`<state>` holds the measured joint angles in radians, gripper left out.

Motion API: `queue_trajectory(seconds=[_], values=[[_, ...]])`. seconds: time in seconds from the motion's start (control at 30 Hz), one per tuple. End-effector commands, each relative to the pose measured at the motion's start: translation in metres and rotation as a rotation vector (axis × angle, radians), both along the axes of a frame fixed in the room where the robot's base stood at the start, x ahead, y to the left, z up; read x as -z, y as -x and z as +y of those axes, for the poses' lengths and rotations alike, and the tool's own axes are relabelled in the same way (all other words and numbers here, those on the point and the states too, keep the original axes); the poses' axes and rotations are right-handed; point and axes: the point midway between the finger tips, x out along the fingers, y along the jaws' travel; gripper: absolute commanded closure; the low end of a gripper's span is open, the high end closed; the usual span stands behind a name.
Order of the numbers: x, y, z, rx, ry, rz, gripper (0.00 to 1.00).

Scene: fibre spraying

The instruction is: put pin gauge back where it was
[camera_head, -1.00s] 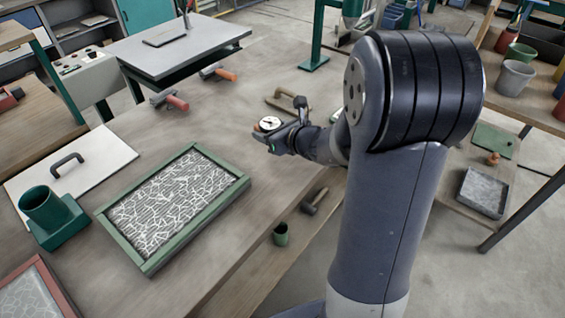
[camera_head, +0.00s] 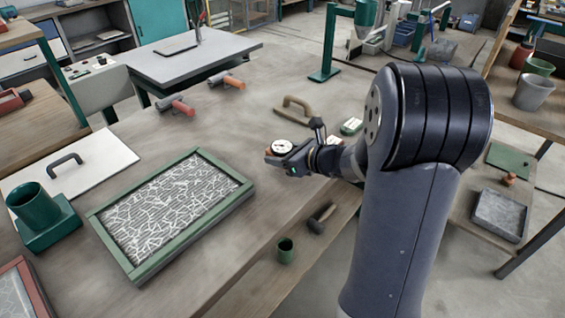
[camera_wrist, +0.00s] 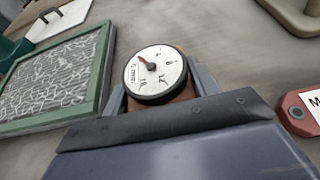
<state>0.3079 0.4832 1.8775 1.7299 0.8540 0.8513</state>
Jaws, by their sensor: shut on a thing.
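The pin gauge shows as a round white dial with a dark rim and a red mark in the wrist view (camera_wrist: 153,74), and small in the head view (camera_head: 284,145). My gripper (camera_head: 276,156) is shut on the gauge's orange-brown body, which shows between the two grey fingers in the wrist view. The gauge is held over the wooden table (camera_head: 225,125), near its right-hand edge. The gauge's lower part is hidden by the gripper.
A green-framed tray with a white fibre pattern (camera_head: 165,215) lies left of my gripper. A brown-handled tool (camera_head: 294,106) lies behind it. A red tag (camera_wrist: 300,112) is at right in the wrist view. Two orange-handled tools (camera_head: 226,80) lie farther back. Table between is clear.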

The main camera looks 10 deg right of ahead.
Motion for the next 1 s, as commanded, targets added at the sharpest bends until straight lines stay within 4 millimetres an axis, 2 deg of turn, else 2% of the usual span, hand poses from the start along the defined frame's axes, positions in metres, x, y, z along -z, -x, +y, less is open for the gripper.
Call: queue_trajectory(seconds=[0.03, 0.17, 0.57, 0.6, 0.87, 1.0], values=[[0.011, 0.000, 0.000, 0.000, -0.003, 0.003, 0.78], [0.023, 0.000, 0.000, 0.001, -0.001, 0.001, 0.78], [0.029, 0.000, 0.000, 0.001, 0.000, -0.002, 0.78], [0.029, 0.000, 0.000, 0.001, 0.000, 0.000, 0.43], [0.028, 0.000, 0.000, 0.001, 0.000, 0.000, 0.22], [0.028, 0.000, 0.000, 0.001, 0.000, 0.000, 0.22]])
